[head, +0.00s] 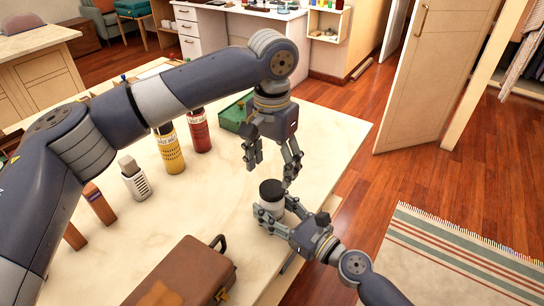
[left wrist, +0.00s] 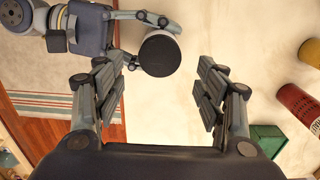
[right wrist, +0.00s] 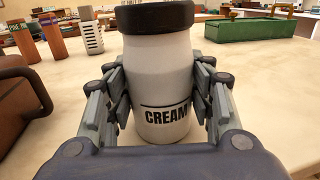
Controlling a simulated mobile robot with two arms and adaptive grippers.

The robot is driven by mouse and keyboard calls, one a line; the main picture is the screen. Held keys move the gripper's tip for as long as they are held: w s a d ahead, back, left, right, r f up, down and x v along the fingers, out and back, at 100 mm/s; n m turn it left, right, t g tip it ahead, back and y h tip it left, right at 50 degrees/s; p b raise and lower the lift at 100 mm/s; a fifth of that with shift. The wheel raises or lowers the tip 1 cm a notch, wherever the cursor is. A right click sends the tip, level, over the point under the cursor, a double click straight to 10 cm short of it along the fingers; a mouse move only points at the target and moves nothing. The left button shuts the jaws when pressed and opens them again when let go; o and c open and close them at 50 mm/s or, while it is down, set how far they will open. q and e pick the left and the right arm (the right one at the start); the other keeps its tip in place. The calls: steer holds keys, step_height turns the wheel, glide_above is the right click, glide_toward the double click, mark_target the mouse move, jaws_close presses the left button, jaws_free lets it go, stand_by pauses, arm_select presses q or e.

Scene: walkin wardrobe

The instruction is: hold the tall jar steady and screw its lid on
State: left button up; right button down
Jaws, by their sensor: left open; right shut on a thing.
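The tall jar (right wrist: 160,85) is white, labelled CREAM, and stands upright on the table. Its black lid (right wrist: 157,18) sits on top of the jar; I cannot tell how tight it is. My right gripper (head: 270,219) is shut around the jar's body from the side, with a finger on each side in the right wrist view. My left gripper (head: 271,172) is open and empty, pointing down above the jar. In the left wrist view the lid (left wrist: 160,53) shows from above, beyond the open left fingers (left wrist: 163,82) and apart from them.
The cream table (head: 150,230) also holds a brown case (head: 185,275), a yellow bottle (head: 169,150), a red bottle (head: 199,132), a white-grey bottle (head: 134,180) and a green box (head: 235,115). The table's right edge is close to the jar.

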mark_target(272, 187)
arm_select(q)
step_height(272, 187, down, 6)
steer(key=shift+r, duration=0.1)
stand_by(0.4)
steer(key=c, duration=1.1)
steer(key=m, duration=0.4)
steer(key=shift+m, duration=0.3)
steer(key=m, duration=0.3)
steer(key=shift+m, duration=0.3)
steer(key=o, duration=1.1)
steer(key=shift+o, duration=0.2)
